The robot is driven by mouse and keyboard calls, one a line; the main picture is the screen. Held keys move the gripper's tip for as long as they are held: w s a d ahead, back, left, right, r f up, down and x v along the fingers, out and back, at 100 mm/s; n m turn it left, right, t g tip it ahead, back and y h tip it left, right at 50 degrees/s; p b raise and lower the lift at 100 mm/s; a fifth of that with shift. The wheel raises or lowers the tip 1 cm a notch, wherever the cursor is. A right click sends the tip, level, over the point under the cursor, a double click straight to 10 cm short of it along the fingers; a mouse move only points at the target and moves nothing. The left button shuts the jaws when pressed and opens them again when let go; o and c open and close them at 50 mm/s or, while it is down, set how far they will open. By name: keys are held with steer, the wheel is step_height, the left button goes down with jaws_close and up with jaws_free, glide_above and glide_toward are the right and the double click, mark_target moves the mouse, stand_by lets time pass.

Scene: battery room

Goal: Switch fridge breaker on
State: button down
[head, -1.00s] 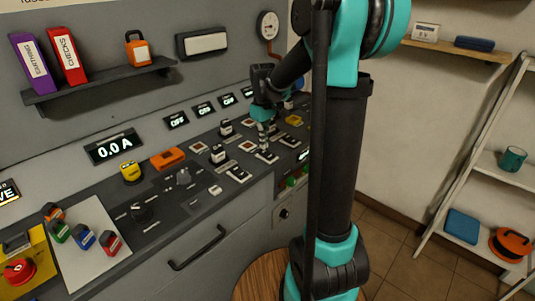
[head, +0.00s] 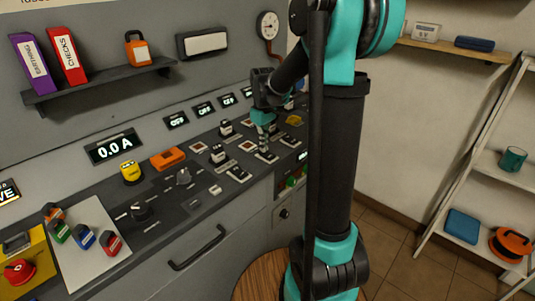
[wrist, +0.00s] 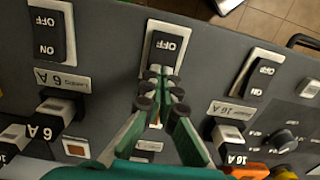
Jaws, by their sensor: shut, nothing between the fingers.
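A black rocker switch in a white frame (wrist: 168,45) lies in the middle of the wrist view, its OFF marking showing. My gripper (wrist: 160,76) is shut and empty, its fingertips over the near part of this switch. The fingers hide that part and most of the label below, so I cannot read which breaker it is. I cannot tell whether the tips touch it. In the head view my gripper (head: 264,150) points down at the same switch on the sloping panel (head: 215,208). Similar rockers sit to the left (wrist: 47,36) and right (wrist: 258,80), by labels reading 6 A and 16 A.
Small displays (head: 177,120) above the panel read OFF; a larger one (head: 113,148) reads 0.0 A. A rotary knob (wrist: 285,139) and orange part (wrist: 248,170) are at the right in the wrist view. A round wooden stool top (head: 262,274) stands below the panel.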

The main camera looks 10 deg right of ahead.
steer(key=shift+f, duration=0.2)
steer(key=shift+r, duration=3.5)
steer(key=s+d+f+m+t, duration=0.2)
steer(key=s+f, duration=0.5)
steer(key=s, duration=0.4)
steer(key=s+d+f+m+t, duration=0.2)
steer(key=s+f+m, duration=0.3)
steer(key=s, duration=0.6)
step_height(320, 180, down, 3)
steer(key=shift+r, duration=0.1)
